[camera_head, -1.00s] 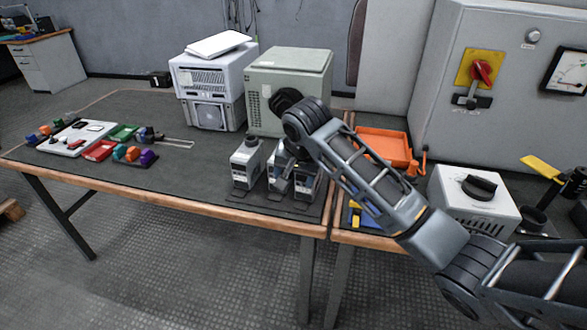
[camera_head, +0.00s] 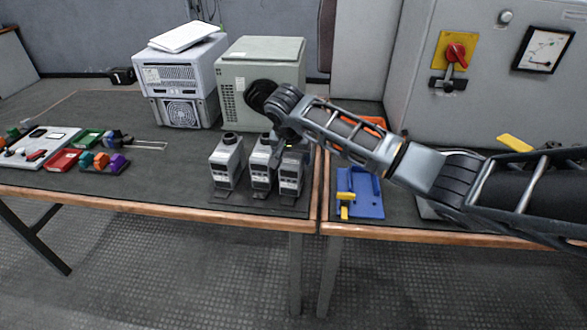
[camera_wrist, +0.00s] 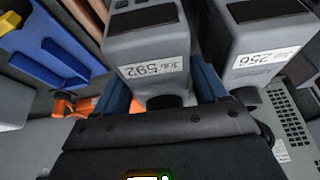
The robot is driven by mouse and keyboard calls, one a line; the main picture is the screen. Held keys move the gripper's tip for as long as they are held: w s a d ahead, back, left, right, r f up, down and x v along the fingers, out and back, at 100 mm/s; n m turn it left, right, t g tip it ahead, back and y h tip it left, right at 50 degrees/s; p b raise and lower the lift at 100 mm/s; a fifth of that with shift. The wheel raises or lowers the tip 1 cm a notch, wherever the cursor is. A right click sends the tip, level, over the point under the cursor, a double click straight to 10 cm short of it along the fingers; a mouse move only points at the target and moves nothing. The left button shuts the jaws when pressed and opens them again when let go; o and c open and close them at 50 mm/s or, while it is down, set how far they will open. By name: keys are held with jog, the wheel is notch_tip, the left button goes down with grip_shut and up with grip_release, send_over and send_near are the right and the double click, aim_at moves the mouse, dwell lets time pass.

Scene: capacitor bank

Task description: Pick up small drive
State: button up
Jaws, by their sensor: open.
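Three small grey drives stand upright in a row near the front edge of the table: a left one (camera_head: 226,163), a middle one (camera_head: 262,167) and a right one (camera_head: 291,176). My gripper (camera_head: 290,143) is at the top of the right drive, whose upper end is partly hidden. In the wrist view, a drive labelled 592 (camera_wrist: 150,50) lies between the open fingers of my gripper (camera_wrist: 160,90), one on each side. Contact with it cannot be told. A drive labelled 256 (camera_wrist: 262,42) stands beside it, close to one finger.
A grey-green cabinet (camera_head: 262,85) and a white case (camera_head: 180,80) stand behind the drives. A blue holder with yellow parts (camera_head: 362,193) is right of them. Coloured parts and trays (camera_head: 65,160) lie at the left. The table's middle left is mostly clear.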

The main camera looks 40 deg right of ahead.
jog(key=shift+d+f, duration=0.1)
jog(key=shift+f, duration=0.2)
jog(key=shift+c, duration=0.3)
jog(key=c, duration=1.1)
jog(key=shift+r, duration=0.1)
jog(key=shift+c, duration=0.2)
